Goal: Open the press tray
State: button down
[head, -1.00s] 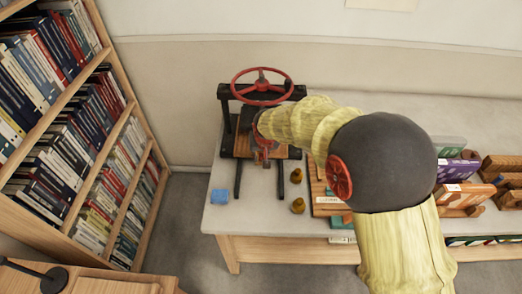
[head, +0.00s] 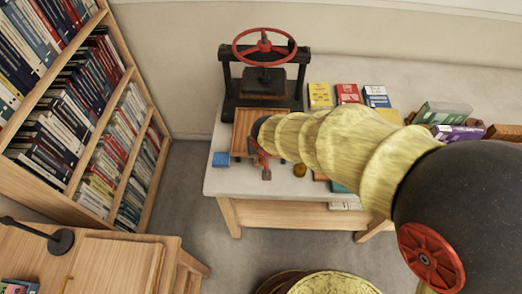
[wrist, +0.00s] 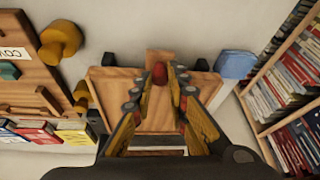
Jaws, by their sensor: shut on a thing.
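The book press (head: 263,75) stands at the back left of the table, with a black frame and a red handwheel on top. Its wooden tray (head: 243,128) lies out in front of the black frame, toward the table's front edge. In the wrist view the tray (wrist: 112,88) is a flat board with a red knob (wrist: 159,72) at its front edge. My gripper (wrist: 161,84) is shut on this knob, with a finger on each side. In the head view my gripper (head: 264,170) is at the tray's front, and my arm covers the tray's right part.
A blue block (head: 221,159) lies left of the tray. A yellow-brown knob-shaped piece (head: 299,170) is to its right. Yellow, red and blue books (head: 347,94) lie right of the press. A bookcase (head: 75,110) stands at left, with grey floor (head: 185,195) between it and the table.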

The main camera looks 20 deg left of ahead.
jog(key=c, duration=1.7)
grip_release()
jog(key=shift+c, duration=0.2)
jog(key=v, duration=1.2)
